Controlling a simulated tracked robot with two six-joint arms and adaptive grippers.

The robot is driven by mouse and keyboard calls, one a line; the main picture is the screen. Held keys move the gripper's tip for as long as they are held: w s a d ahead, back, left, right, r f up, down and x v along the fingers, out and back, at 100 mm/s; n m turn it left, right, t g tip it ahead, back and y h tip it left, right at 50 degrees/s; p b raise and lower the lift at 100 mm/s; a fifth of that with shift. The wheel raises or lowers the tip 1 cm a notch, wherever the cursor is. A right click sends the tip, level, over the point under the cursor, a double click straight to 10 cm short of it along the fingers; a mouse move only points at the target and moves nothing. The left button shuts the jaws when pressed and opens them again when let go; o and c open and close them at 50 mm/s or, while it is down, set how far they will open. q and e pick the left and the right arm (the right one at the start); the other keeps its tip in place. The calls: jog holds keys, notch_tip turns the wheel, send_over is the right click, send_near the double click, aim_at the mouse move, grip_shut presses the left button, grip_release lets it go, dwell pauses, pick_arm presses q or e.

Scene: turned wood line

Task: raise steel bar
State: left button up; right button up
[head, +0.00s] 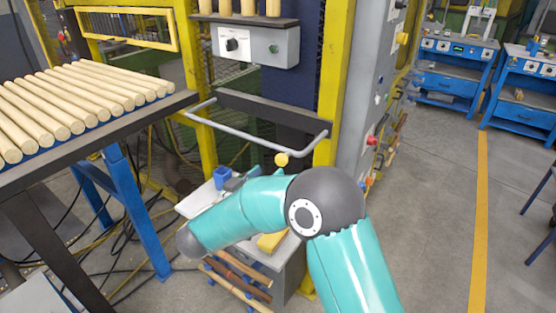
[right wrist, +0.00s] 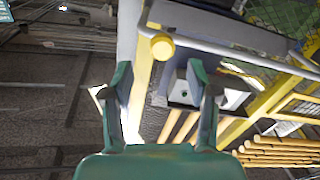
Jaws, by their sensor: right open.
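The steel bar (head: 240,136) is a grey U-shaped handle on the front of the yellow-framed machine, low below the control box. A yellow knob (head: 281,159) shows at it. In the right wrist view the steel bar (right wrist: 240,52) runs from upper centre to the right, with the yellow knob (right wrist: 162,46) ahead of the fingers. My right gripper (right wrist: 160,75) is open and empty, its two fingers spread and apart from the bar. In the head view my teal right arm reaches in below the bar and largely hides the gripper. My left gripper is out of view.
A rack of wooden rods (head: 75,100) stands on the left on blue legs. A control box (head: 258,45) sits above the bar. A small cabinet (head: 285,275) stands below, behind my arm. Blue workbenches (head: 455,75) are at the back right. The floor on the right is clear.

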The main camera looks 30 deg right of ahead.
aim_at(280, 162)
jog(key=x, duration=0.7)
jog(key=shift+w+d+p, duration=0.1)
jog(key=shift+d+p, duration=0.1)
jog(key=shift+p, duration=0.2)
grip_shut()
